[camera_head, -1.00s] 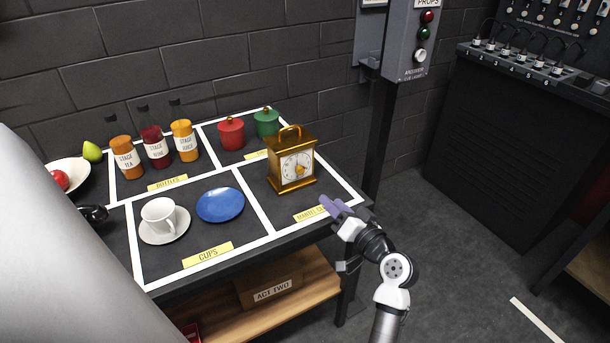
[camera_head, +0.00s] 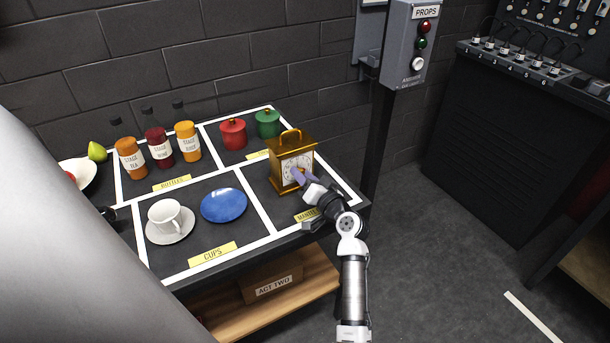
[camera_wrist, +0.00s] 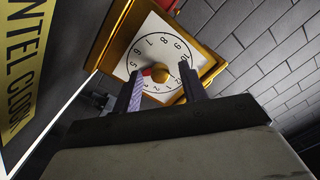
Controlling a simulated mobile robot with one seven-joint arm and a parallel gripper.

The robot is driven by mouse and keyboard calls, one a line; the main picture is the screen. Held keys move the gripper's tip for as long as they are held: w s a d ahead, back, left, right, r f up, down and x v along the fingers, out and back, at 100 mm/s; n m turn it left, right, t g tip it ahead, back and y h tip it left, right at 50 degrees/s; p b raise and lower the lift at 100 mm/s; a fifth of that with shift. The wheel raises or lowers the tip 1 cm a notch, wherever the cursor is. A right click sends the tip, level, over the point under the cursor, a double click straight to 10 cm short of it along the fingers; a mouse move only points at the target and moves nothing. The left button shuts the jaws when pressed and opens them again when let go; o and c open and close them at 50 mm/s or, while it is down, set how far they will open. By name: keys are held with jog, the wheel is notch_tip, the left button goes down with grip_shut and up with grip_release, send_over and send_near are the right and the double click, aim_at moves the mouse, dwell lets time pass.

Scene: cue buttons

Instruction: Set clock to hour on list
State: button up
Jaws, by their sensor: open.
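The brass mantel clock (camera_head: 283,168) stands upright in its taped square on the table, its white dial toward my arm. In the wrist view the clock (camera_wrist: 122,50) shows a numbered dial with a gold knob (camera_wrist: 160,72) at its centre and a small red mark beside it. My gripper (camera_head: 299,177) is right in front of the dial. In the wrist view its two purple fingers (camera_wrist: 163,92) are apart, one on each side of the knob. I cannot tell whether they touch it. The hour set is hard to read. No list is readable here.
A cup on a saucer (camera_head: 170,238), a blue plate (camera_head: 223,205), bottles (camera_head: 159,148) and red and green canisters (camera_head: 233,134) share the table (camera_head: 262,240). A grey post with a PROPS box (camera_head: 405,45) stands behind right.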

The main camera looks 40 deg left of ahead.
jog(key=shift+c, duration=0.2)
grip_shut()
jog(key=shift+m, duration=0.3)
